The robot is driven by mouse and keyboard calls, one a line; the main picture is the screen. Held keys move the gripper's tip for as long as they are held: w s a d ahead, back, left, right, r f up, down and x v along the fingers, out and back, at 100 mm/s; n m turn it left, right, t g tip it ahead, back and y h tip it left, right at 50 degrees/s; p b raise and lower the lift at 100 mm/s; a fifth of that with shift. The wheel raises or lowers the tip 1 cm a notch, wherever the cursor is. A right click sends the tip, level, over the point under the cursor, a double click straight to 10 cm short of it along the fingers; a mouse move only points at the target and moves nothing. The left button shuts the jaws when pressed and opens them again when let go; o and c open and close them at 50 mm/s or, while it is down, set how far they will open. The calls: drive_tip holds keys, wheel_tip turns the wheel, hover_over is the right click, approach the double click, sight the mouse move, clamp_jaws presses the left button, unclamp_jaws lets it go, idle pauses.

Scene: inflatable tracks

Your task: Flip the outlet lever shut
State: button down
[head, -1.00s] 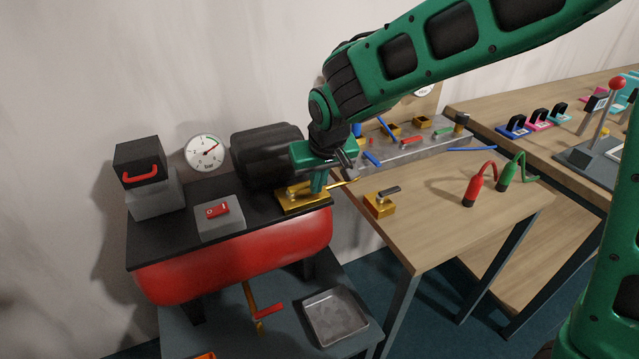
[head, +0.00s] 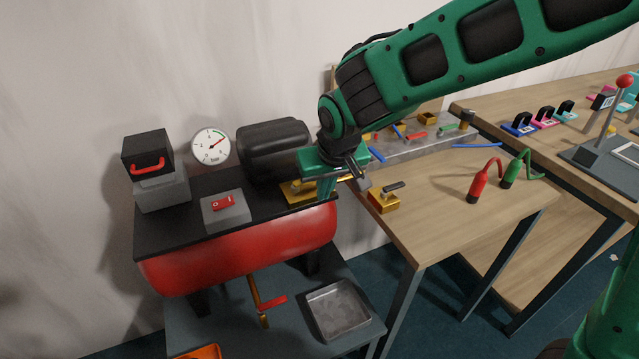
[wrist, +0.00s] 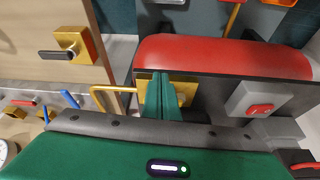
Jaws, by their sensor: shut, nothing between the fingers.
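A brass outlet fitting (head: 297,192) sits on the right end of the black top plate of a red tank (head: 240,243). In the wrist view, a brass plate (wrist: 186,88) shows beside the fingers, and a thin bent yellow lever (wrist: 108,89) reaches left from it, past the tank's end. My gripper (head: 326,192) is shut and empty, pointing down at the fitting's right side. Its fingers (wrist: 161,80) cover part of the brass plate in the wrist view. I cannot tell whether they touch the lever.
A gauge (head: 211,146), a black motor (head: 273,149) and a red switch (head: 223,202) are on the tank's top. A wooden table (head: 440,215) stands right with a brass block valve (head: 384,201). A grey tray (head: 338,309) and a red-handled drain lever (head: 271,303) are below.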

drive_tip(key=d+v, duration=0.1)
drive_tip(key=v, duration=0.9)
drive_tip(key=s+d+f+m+g+h, duration=0.1)
drive_tip(key=s+d+m, duration=0.1)
drive_tip(key=d, duration=1)
drive_tip(key=s+d+m+g+h, duration=0.1)
drive_tip(key=s+d+m, duration=0.15)
drive_tip(key=d, duration=0.95)
drive_tip(key=s+d+f+m+g, duration=0.1)
drive_tip(key=s+d+f+m, duration=0.1)
drive_tip(key=s+d, duration=0.5)
drive_tip(key=s+d+f+m+g, duration=0.1)
drive_tip(key=s+d+m, duration=0.3)
drive_tip(key=s+d, duration=0.4)
drive_tip(key=s, duration=0.3)
drive_tip(key=shift+d+f+y, duration=0.25)
drive_tip(key=shift+f+y, duration=0.05)
drive_tip(key=shift+f, duration=0.1)
drive_tip(key=shift+w+f, duration=0.25)
drive_tip(key=shift+w, duration=0.4)
